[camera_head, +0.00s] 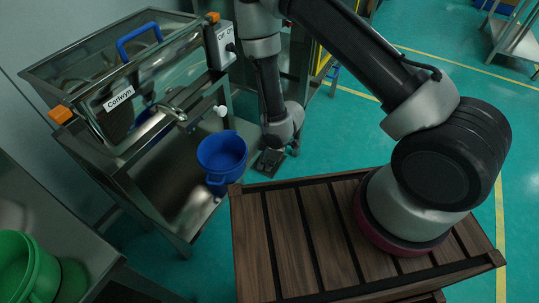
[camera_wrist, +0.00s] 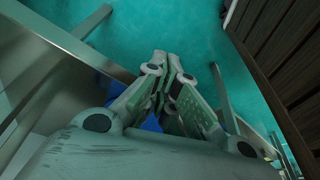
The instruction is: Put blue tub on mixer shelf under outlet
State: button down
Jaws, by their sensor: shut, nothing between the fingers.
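The blue tub (camera_head: 222,155) stands upright on the metal shelf (camera_head: 170,175) of the mixer, near the shelf's right edge. The mixer (camera_head: 100,75) has a "Corlwyn" label and a metal fitting (camera_head: 177,113) at its front, which may be the outlet; the tub is to the right of and nearer than this fitting. My gripper (camera_head: 268,162) is just right of the tub, apart from it in the head view. In the wrist view its fingers (camera_wrist: 172,60) are closed together and empty. A bit of blue tub (camera_wrist: 152,123) shows behind them, mostly hidden.
A green tub (camera_head: 25,270) stands on a metal table at lower left. My slatted wooden top (camera_head: 300,235) is close to the shelf's right side. A white knob (camera_head: 220,110) juts out above the tub. Open teal floor (camera_head: 380,130) lies to the right.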

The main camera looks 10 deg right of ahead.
jog(key=shift+w+a+r, duration=0.1)
jog(key=shift+w+a, duration=0.15)
jog(key=shift+a, duration=0.75)
jog(key=shift+w+a, duration=0.2)
jog(key=shift+a, duration=0.75)
jog(key=a, duration=0.2)
jog(key=w+a, duration=0.1)
jog(key=a, duration=0.2)
jog(key=shift+w+a, duration=0.1)
jog(key=shift+a, duration=0.1)
